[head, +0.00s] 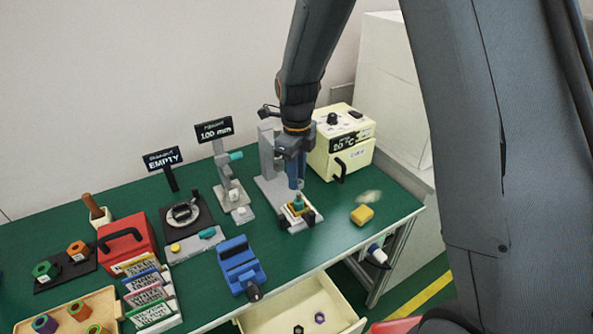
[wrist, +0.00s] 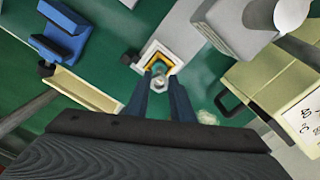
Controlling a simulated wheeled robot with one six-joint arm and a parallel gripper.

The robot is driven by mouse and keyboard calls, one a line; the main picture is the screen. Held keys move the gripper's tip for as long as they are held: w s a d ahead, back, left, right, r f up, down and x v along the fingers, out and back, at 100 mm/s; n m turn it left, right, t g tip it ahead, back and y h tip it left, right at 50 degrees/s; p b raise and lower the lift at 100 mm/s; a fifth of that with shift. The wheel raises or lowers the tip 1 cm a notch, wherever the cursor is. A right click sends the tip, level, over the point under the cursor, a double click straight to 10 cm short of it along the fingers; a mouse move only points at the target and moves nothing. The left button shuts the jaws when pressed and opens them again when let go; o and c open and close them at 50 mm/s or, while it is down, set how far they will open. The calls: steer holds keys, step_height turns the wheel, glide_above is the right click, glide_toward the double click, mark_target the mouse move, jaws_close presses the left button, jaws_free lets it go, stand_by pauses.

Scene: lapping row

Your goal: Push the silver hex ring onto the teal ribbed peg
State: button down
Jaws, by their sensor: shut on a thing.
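My gripper (head: 295,184) points down just above the teal ribbed peg (head: 298,203), which stands in a yellow-edged white fixture on the grey press-like stand. In the wrist view my gripper (wrist: 160,82) is shut on the silver hex ring (wrist: 158,83), held at the fingertips. The teal peg (wrist: 161,70) shows beside the ring there, inside the yellow frame. The ring is too small to make out in the head view. I cannot tell whether it touches the peg.
The grey stand (head: 268,157) rises close behind my gripper. A cream box with a dial (head: 345,153) stands to the right, and a yellow block (head: 362,215) lies in front of it. A blue vise (head: 240,266) is at the front left. An open drawer (head: 345,314) juts out below.

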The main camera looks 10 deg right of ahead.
steer(key=shift+f, duration=0.7)
steer(key=shift+p, duration=0.55)
stand_by(1.4)
steer(key=shift+f+b, duration=0.85)
steer(key=shift+f, duration=1.3)
steer(key=c, duration=1.5)
jaws_free()
steer(key=shift+o, duration=0.2)
steer(key=shift+r, duration=0.15)
steer(key=shift+r+b, duration=0.8)
steer(key=shift+r, duration=2.95)
